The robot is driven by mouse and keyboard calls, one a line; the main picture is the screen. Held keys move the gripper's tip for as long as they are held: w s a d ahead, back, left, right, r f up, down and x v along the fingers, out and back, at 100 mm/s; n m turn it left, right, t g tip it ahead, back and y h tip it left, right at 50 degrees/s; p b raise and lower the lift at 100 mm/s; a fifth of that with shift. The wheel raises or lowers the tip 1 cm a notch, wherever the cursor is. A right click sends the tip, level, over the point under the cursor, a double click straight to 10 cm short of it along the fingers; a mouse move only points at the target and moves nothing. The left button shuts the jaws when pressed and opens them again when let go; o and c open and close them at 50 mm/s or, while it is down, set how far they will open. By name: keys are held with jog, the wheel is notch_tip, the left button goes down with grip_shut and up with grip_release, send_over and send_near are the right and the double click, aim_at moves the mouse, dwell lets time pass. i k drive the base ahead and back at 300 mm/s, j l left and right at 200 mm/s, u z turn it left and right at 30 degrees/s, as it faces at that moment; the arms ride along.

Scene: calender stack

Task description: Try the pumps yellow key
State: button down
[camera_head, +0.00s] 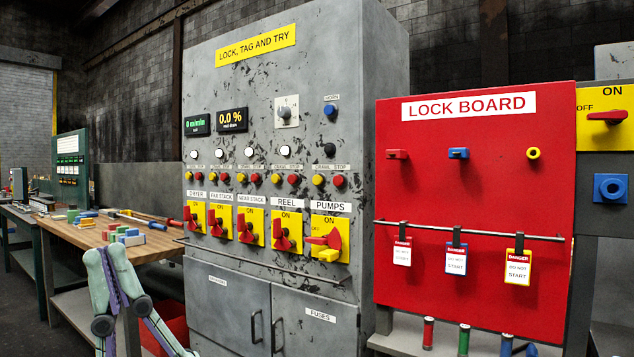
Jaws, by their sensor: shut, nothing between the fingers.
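The grey panel (300,50) marked LOCK, TAG AND TRY carries paired yellow and red keys under CRAWL STOP labels. The pumps yellow key (317,180) is at the right end of the row, just left of a red key (339,181). Below it, the PUMPS switch (331,235) has its red handle turned roughly level, with a yellow piece, seemingly a padlock, at its lower edge (327,255). My gripper (108,250) is at the lower left, fingers together and pointing up, holding nothing. It shows well left of and below the key.
A red lock board (475,190) with hooks and hanging tags stands right of the panel. A rail (265,266) crosses the panel below the switches. A wooden bench (150,245) with coloured blocks is behind my gripper. A red bin (170,325) is on the floor.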

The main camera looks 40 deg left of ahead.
aim_at(317, 180)
jog(key=i+j+u, duration=0.75)
jog(key=j, duration=0.25)
jog(key=i+j+u, duration=0.4)
jog(key=k, duration=0.1)
